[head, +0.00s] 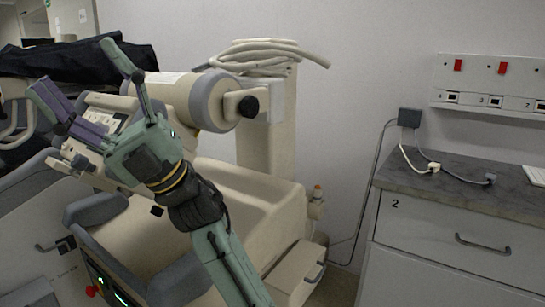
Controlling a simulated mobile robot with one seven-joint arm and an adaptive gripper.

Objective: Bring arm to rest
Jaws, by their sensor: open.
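My gripper (62,122) is at the left of the head view, at the end of my green-grey arm. The arm rises from the bottom middle and leans up to the left. The purple fingers are spread apart, with nothing visible between them. The gripper is in front of a cream and grey wheeled machine (245,190) and overlaps its upper panel in the picture. I cannot tell whether they touch.
The machine has a thick cylinder (185,98) and a coiled pale cable (262,54). A dark cover (75,62) lies behind at upper left. A grey-topped cabinet (455,190) stands at right, under a wall panel with red switches (490,82). Bare floor shows between machine and cabinet.

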